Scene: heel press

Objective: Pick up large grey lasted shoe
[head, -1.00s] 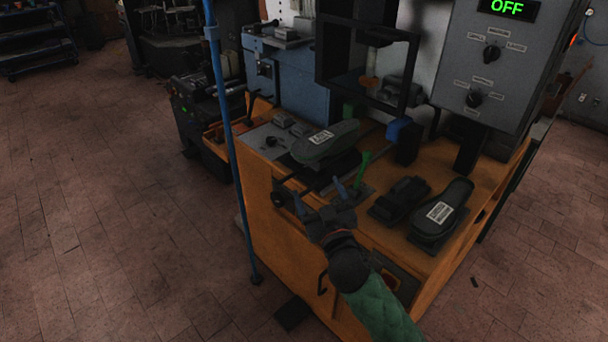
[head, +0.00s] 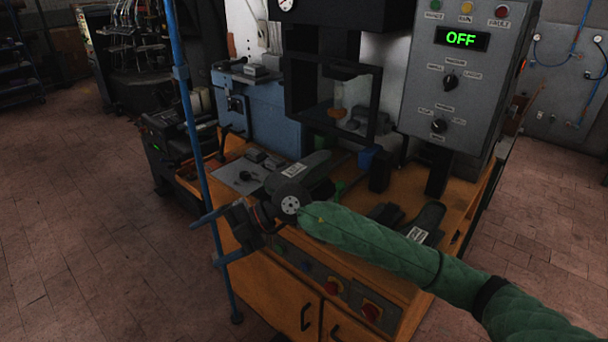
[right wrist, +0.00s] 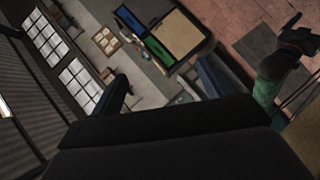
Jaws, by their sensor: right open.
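Two dark grey lasted shoes with white labels are on the orange workbench. One shoe (head: 316,162) lies on the left part of the bench, partly hidden behind my right wrist. The other shoe (head: 430,217) lies to the right, its lower part covered by my green-sleeved right arm. I cannot tell from their size which is the large one. My right gripper (head: 205,245) is open and empty, left of the bench front and apart from both shoes. In the right wrist view its fingers are spread with nothing between them. A dark gripper on a green sleeve, seemingly my left (right wrist: 298,42), shows there; its jaws are unclear.
A black press frame (head: 335,100) and a grey control box (head: 460,85) reading OFF stand behind the shoes. A blue pole (head: 196,150) rises close to my right gripper. A smaller dark object (head: 385,212) lies beside the right shoe. Floor at left is clear.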

